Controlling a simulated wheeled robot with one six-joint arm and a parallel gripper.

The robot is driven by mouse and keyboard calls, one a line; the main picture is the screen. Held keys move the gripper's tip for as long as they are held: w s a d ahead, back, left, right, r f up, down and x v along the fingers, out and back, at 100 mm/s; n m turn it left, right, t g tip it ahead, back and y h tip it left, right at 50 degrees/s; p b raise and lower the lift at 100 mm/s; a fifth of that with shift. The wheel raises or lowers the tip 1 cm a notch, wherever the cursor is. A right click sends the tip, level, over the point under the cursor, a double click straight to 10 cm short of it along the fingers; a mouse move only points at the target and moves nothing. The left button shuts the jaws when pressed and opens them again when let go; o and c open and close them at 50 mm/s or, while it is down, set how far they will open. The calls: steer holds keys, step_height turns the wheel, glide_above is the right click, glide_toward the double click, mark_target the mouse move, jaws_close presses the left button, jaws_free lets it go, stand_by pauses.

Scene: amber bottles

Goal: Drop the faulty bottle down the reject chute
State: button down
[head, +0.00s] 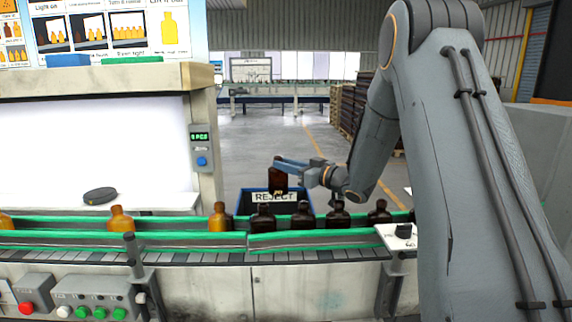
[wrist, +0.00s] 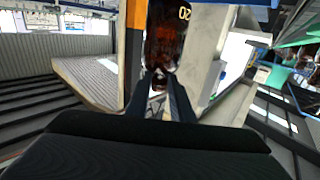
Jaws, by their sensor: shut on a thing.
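A dark amber bottle (head: 278,180) is held in my gripper (head: 283,164), beyond the conveyor. In the head view it overlaps the blue reject chute (head: 246,205), with its lower end just above the white REJECT label (head: 266,197). How far the bottle is above or inside the chute's mouth is hard to tell. In the wrist view, the fingers of my gripper (wrist: 161,80) are closed around the narrow end of the bottle (wrist: 166,38), which bears a yellow printed mark. My gripper is shut on it.
The conveyor (head: 180,238) with green rails crosses in front of the chute. Amber bottles (head: 219,217) stand on it at left, darker bottles (head: 303,216) at right. A lit inspection booth (head: 205,130) stands at left. The floor behind is open.

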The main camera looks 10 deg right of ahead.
steer(key=c, duration=1.5)
jaws_free()
steer(key=shift+o, duration=0.2)
step_height(320, 180, up, 10)
steer(key=b, duration=0.2)
